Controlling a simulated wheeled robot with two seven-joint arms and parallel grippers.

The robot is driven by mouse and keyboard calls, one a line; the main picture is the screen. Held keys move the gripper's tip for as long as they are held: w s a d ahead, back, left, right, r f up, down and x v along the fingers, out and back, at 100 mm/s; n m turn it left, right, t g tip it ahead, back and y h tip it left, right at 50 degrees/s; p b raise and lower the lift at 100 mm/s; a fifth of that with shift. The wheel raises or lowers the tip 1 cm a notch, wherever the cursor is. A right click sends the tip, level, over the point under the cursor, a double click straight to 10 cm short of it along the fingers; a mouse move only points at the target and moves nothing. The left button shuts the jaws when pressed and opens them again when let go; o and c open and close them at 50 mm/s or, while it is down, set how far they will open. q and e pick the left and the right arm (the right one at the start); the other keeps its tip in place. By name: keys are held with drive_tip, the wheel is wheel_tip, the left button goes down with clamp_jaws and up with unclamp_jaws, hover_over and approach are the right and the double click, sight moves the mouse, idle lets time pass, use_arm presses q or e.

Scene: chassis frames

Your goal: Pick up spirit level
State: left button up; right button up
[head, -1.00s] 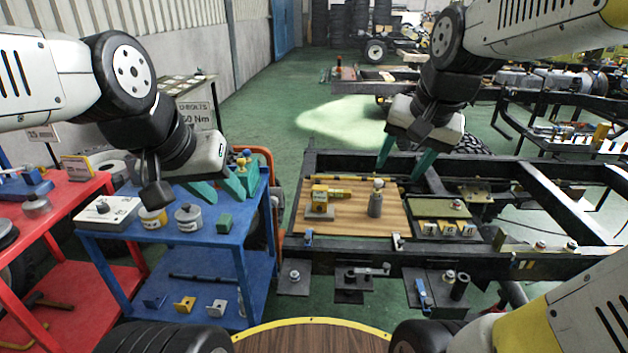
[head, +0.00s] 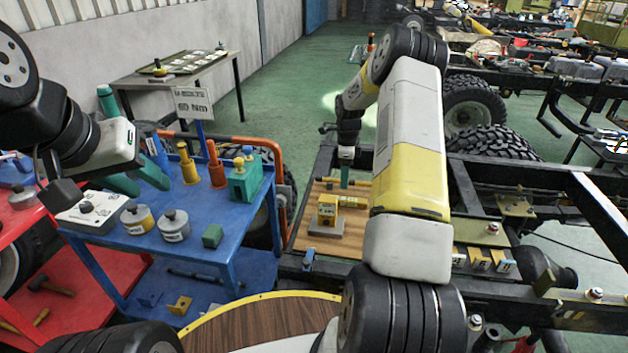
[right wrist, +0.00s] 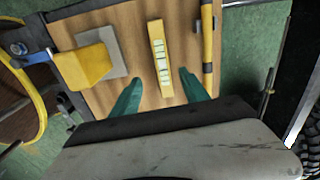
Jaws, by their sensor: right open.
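The spirit level is a slim yellow bar with several pale vials, lying on the wooden board. It shows in the right wrist view (right wrist: 160,58) and partly in the head view (head: 352,202), beside my arm. My right gripper (right wrist: 162,84) is open and empty; its teal fingertips point at the board on either side of the level's near end. My left gripper (head: 142,182) is open and empty above the blue cart.
A yellow block on a grey plate (right wrist: 85,64) stands left of the level, a yellow-and-black rod (right wrist: 207,45) right of it. Black frame rails (head: 455,292) surround the wooden board (head: 322,250). The blue cart (head: 222,240) holds tins and colored tools.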

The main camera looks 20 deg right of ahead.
sight(343, 198)
drive_tip(key=f, duration=0.9)
drive_tip(key=shift+w+d+f, duration=0.15)
drive_tip(key=shift+w+d, duration=0.05)
drive_tip(key=shift+w, duration=0.05)
clamp_jaws()
